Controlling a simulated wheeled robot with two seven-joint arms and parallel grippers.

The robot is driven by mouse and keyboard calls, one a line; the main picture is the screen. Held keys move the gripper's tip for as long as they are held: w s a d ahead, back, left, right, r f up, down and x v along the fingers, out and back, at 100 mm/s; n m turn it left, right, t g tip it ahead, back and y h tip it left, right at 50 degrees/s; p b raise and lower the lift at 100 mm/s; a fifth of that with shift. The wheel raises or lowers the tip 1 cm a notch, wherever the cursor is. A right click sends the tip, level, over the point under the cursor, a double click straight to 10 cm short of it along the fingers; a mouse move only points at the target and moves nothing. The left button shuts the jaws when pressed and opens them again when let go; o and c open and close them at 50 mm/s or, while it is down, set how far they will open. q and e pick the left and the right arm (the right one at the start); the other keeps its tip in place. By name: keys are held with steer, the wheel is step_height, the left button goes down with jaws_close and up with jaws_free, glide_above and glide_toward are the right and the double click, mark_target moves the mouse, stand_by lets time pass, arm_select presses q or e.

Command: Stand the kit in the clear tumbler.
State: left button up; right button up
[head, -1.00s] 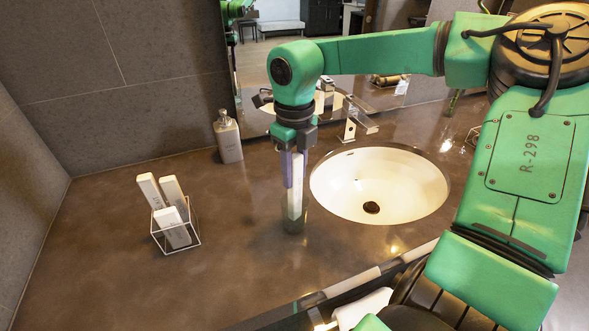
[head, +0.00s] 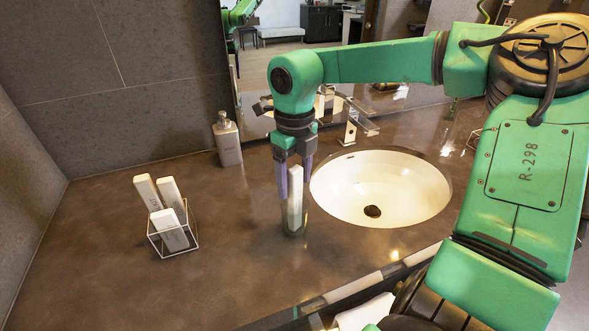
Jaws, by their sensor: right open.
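The kit, a slim white box (head: 295,199), stands nearly upright with its lower end inside the clear tumbler (head: 293,227) on the counter, left of the sink. The tumbler is dark and see-through, and its outline is hard to make out. My right gripper (head: 295,183) points down above the tumbler. Its two purplish fingers are spread, one on each side of the kit's upper part, with a gap showing. My left gripper is out of view.
A square wire-edged holder (head: 161,249) with several white boxes stands at left. A soap bottle (head: 228,140) stands by the mirror (head: 250,105). The white sink (head: 400,185) and its faucet (head: 353,127) are right of the tumbler. Bare counter (head: 215,280) lies in front.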

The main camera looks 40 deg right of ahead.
step_height(320, 180, up, 14)
steer(key=shift+r, duration=0.2)
stand_by(0.7)
